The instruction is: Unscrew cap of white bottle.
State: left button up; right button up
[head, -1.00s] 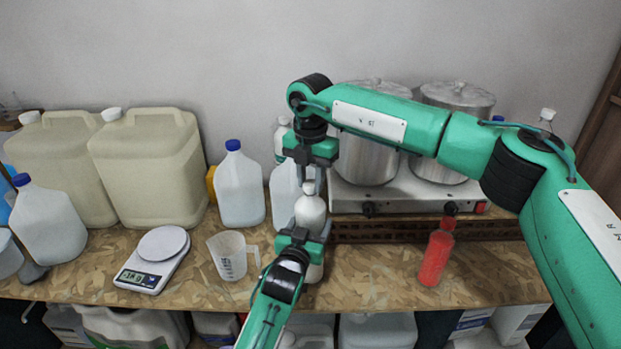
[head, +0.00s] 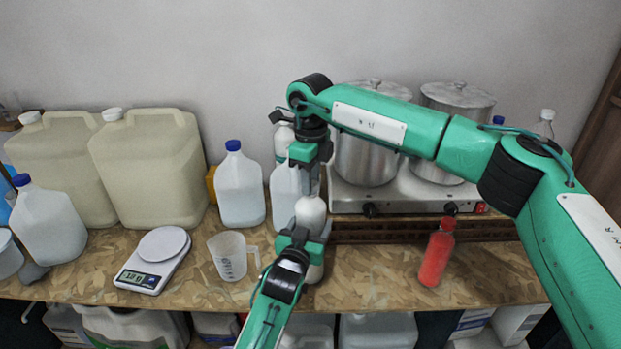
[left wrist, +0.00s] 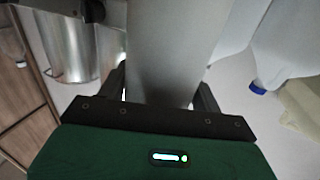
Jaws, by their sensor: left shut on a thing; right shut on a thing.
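The white bottle (head: 311,211) stands upright near the front of the bench in the head view. My left gripper (head: 303,238) is shut around its body from the front. In the left wrist view the bottle (left wrist: 165,55) fills the space between the fingers of my left gripper (left wrist: 160,100). My right gripper (head: 311,184) points down from above and is shut at the bottle's top. The cap is hidden by the right gripper's fingers.
A red bottle (head: 436,254) stands to the right. A measuring jug (head: 230,257) and a scale (head: 153,262) are to the left. Jugs (head: 240,188) and steel pots (head: 366,152) on a hot plate (head: 420,200) stand behind.

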jog(key=n, duration=1.7)
jog(key=shift+s, duration=0.1)
jog(key=n, duration=0.6)
jog(key=shift+r, duration=0.15)
jog(key=shift+r, duration=1)
